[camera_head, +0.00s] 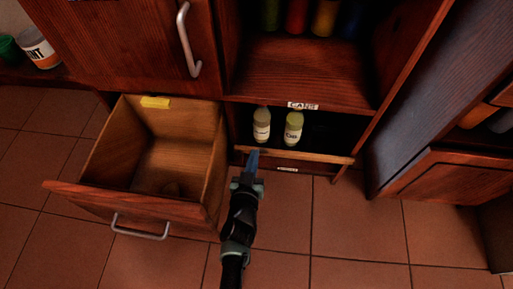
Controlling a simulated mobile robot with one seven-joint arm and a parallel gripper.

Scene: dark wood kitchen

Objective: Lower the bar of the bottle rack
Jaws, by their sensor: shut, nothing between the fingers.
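The bottle rack is a low, dark compartment in the middle cabinet. Two pale bottles stand upright in it, one on the left (262,124) and one on the right (293,128). The bar (310,156) is a light wooden strip running across the front of the rack, just below the bottles. My gripper (253,156) is shut and empty. Its fingertips overlap the left part of the bar in the picture. I cannot tell whether they touch it.
An open wooden drawer (128,209) stands out at the left, close to my gripper, with a yellow piece (155,102) on its back edge. A shelf (300,75) labelled for cans is above the rack. A dark cabinet (440,177) stands right. Tiled floor is free in front.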

